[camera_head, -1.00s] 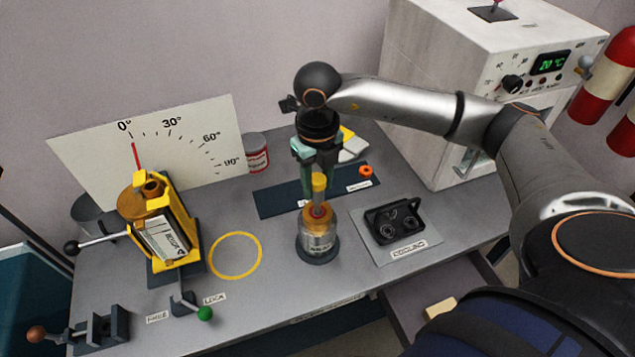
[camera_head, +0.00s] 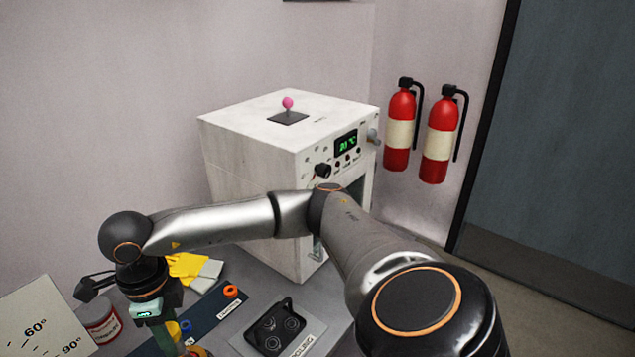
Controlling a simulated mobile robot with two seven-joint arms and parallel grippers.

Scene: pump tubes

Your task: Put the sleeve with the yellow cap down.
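My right gripper (camera_head: 168,343) is at the bottom left of the head view, its arm coming in from the right and its fingers pointing down. The bottom edge of the picture cuts off the fingertips. A small yellow part (camera_head: 173,328), which looks like the yellow cap, shows beside the green finger. The sleeve below it is hidden or out of view. Whether the fingers press on the sleeve or cap cannot be made out. My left gripper is not in view.
A dark mat (camera_head: 207,318) carries an orange ring (camera_head: 231,291); a small blue part (camera_head: 186,327) shows near the gripper. Yellow-and-grey gloves (camera_head: 196,270), a red-and-white can (camera_head: 98,320) and a black holder (camera_head: 273,328) stand around. A white oven (camera_head: 250,165) is behind my arm.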

